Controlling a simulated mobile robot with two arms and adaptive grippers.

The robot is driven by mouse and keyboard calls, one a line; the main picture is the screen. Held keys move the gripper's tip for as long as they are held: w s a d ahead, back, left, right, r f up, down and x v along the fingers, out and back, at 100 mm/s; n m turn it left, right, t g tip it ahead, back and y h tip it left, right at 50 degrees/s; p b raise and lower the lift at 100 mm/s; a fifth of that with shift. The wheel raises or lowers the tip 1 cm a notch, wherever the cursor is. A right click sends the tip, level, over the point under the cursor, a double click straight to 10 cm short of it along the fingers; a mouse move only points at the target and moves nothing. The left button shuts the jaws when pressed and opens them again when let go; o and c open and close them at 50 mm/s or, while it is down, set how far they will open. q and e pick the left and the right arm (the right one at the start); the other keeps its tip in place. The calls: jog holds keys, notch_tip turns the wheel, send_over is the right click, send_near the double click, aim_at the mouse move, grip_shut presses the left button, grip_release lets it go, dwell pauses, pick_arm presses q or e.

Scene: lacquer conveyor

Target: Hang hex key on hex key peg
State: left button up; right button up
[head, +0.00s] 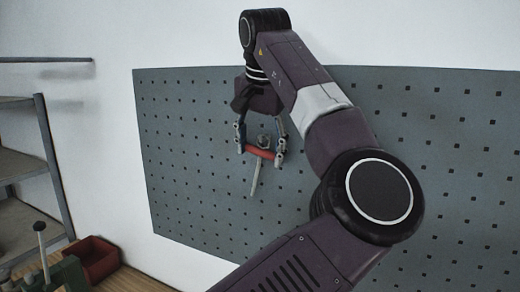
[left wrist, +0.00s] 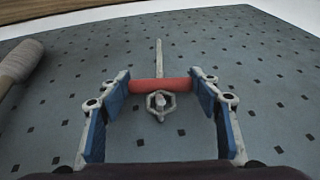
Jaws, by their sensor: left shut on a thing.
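The hex key has a red crossbar handle (head: 257,152) and a thin pale shaft (head: 257,178) that points down in the head view. My left gripper (head: 261,153) is shut on the two ends of the red handle, in front of the pegboard. In the left wrist view, the red handle (left wrist: 160,85) lies between the blue finger pads. A grey hexagonal ring (left wrist: 160,103) sits at the handle's near side, with a pale peg-like end showing inside it. I cannot tell whether the peg passes through the ring. My right gripper is not in view.
The grey perforated pegboard (head: 190,165) covers the wall. A pale, rounded tool (left wrist: 20,62) is at the left of the wrist view. A red bin (head: 97,258), a green device with a lever (head: 62,277) and shelves (head: 22,160) stand at the lower left.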

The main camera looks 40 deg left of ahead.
pick_arm(q)
jog(key=o, duration=1.3)
jog(key=v, duration=1.2)
